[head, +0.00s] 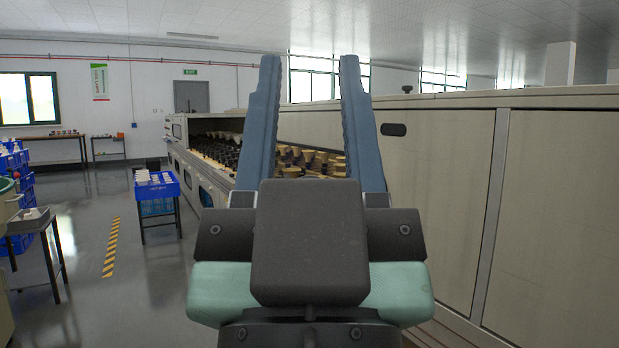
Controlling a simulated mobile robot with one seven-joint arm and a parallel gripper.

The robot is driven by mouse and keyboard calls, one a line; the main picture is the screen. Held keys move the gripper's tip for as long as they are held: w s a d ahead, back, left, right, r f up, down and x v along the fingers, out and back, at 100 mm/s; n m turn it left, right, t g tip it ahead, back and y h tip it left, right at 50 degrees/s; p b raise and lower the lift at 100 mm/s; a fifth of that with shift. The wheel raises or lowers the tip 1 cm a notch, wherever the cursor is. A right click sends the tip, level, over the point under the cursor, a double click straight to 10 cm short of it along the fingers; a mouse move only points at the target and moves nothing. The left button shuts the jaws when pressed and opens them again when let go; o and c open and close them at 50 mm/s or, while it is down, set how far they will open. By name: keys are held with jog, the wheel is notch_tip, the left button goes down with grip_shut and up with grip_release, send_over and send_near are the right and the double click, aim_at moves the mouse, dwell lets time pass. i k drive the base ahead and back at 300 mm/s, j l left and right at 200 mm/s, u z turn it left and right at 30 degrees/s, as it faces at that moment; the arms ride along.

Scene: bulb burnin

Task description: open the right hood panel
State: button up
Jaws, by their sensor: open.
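My gripper (310,95) is in the middle of the head view with its two long blue fingers pointing up and apart. It is open, with nothing between the fingers. A long beige machine runs along the right side. Its right hood panel (440,180) is a large flat closed panel, with a dark oval handle (393,129) near its upper left corner. The handle is just right of my right finger; the depth gap between them is hard to judge. To the left of the panel, the machine has an open bay (215,143) with rows of dark and tan sockets, partly hidden by my fingers.
Another closed panel (560,220) continues at the far right, past a vertical seam. A blue crate (157,188) on a small stand is left of the machine. A grey side table (30,222) and blue crates stand at the left. The floor between has a yellow-black strip (111,247) and is otherwise clear.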

aim_at(438, 164)
jog(key=i+z, duration=0.15)
jog(key=i, duration=1.3)
jog(key=i+l, duration=0.1)
jog(key=i, duration=0.35)
jog(key=i+l, duration=0.15)
jog(key=i, duration=0.3)
